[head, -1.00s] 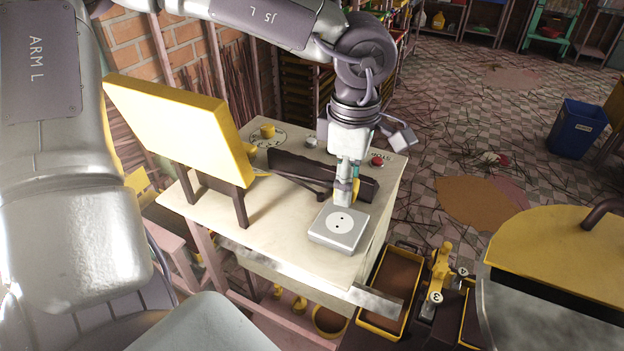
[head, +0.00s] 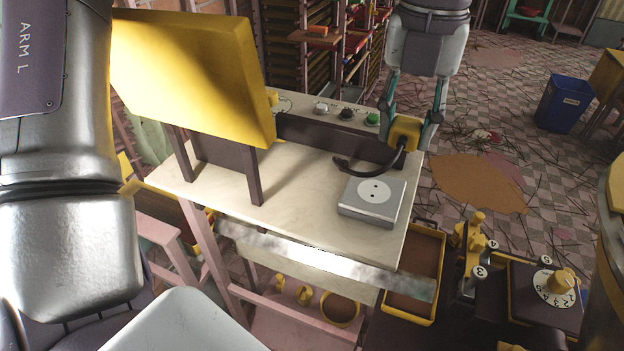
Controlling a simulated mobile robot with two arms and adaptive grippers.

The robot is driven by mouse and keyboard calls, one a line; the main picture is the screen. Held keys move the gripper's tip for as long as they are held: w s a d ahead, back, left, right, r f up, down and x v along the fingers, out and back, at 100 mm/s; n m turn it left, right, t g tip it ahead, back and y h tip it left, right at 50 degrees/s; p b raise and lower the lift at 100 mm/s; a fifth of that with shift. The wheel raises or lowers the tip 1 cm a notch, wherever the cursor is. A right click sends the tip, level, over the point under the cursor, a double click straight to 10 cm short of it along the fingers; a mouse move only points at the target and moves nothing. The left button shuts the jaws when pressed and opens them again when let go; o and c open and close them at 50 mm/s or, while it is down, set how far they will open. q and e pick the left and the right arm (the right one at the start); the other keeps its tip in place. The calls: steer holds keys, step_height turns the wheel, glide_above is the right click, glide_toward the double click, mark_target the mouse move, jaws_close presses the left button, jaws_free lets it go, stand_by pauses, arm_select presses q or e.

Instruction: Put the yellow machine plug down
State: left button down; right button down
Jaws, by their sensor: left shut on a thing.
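The yellow machine plug (head: 404,131) is between the fingertips of my left gripper (head: 408,136), which is shut on it. The gripper points down at the right end of the cream tabletop (head: 290,190). A black cord curves from the plug down to the left. The grey socket box (head: 373,199) with its round white outlet sits on the tabletop, in front of and below the plug. The outlet's two holes are bare, and the plug is apart from it. I cannot tell whether the plug touches the tabletop. My right gripper is not in view.
A large yellow panel (head: 195,70) on dark legs stands at the tabletop's left. A dark bar (head: 320,134) and a row of knobs with a green button (head: 373,118) line the back. A brown tray (head: 414,275) lies below right. The front middle of the tabletop is clear.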

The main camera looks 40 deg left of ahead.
arm_select(q)
steer(key=shift+a+f, duration=0.2)
steer(key=shift+a, duration=0.15)
steer(key=a+f, duration=0.2)
steer(key=a, duration=0.1)
steer(key=s+a+f, duration=0.1)
steer(key=a+f, duration=0.1)
steer(key=a, duration=0.2)
steer(key=s+a+f+p, duration=0.1)
steer(key=a+f, duration=0.1)
steer(key=a, duration=0.1)
steer(key=shift+a+f, duration=0.25)
steer(key=shift+a, duration=0.1)
step_height(320, 180, down, 3)
steer(key=shift+d+f+p, duration=0.1)
steer(key=shift+p, duration=0.35)
steer(key=shift+f, duration=0.4)
